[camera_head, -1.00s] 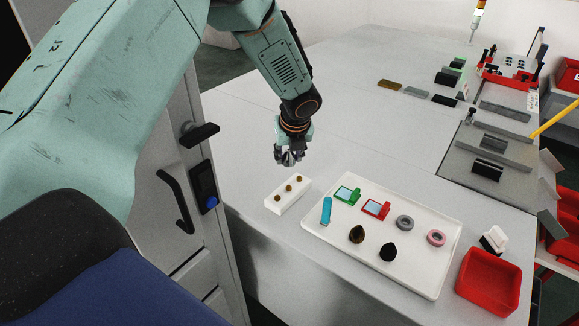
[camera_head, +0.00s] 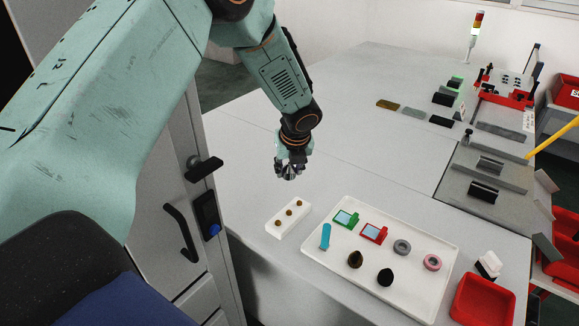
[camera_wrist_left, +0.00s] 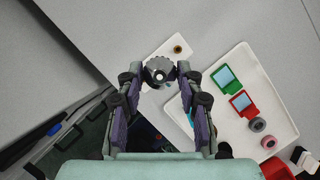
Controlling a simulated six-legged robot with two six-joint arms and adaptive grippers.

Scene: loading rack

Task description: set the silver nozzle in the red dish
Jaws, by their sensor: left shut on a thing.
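My left gripper (camera_head: 290,172) is shut on the silver nozzle (camera_wrist_left: 158,72) and holds it above the grey table. In the left wrist view the nozzle, a round ridged metal piece, sits between the two fingertips. In the head view the fingers partly hide it. The red dish (camera_head: 485,303), square with raised walls, stands at the table's front right, far to the right of the gripper. Its visible inside looks empty; the picture's lower edge is close to it. My right gripper is not in view.
A white block (camera_head: 276,225) with brown-topped holes lies below the gripper. Right of it, a white tray (camera_head: 420,306) holds green and red framed pieces, rings, a blue strip and dark pieces. A white-and-black piece (camera_head: 489,264) stands behind the dish.

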